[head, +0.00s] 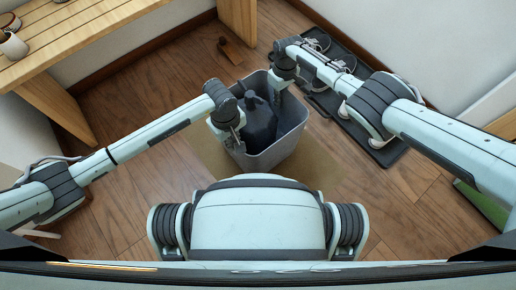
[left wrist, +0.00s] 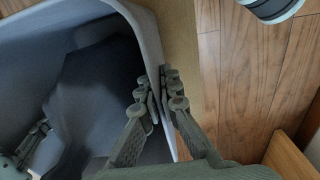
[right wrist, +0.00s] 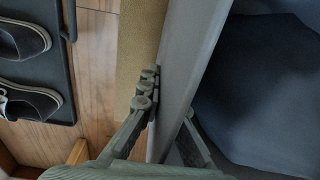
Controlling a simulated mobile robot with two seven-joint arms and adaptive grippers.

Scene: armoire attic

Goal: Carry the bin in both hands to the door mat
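The grey bin (head: 262,158) is upright in front of me, with a dark bundle (head: 258,122) inside. A tan mat (head: 208,152) shows on the floor around and beneath it; I cannot tell whether the bin touches it. My left gripper (head: 236,141) is at the bin's left rim; in the left wrist view its fingers (left wrist: 165,95) close on both sides of the wall. My right gripper (head: 279,88) is at the right rim; in the right wrist view its fingers (right wrist: 165,100) straddle the wall, the inner one partly hidden.
A dark shoe tray (head: 385,158) with several shoes lies right of the bin, near the wall. A wooden bench (head: 85,40) with cups stands at upper left. A small brown object (head: 229,48) lies on the floor behind. A green item (head: 482,204) is at lower right.

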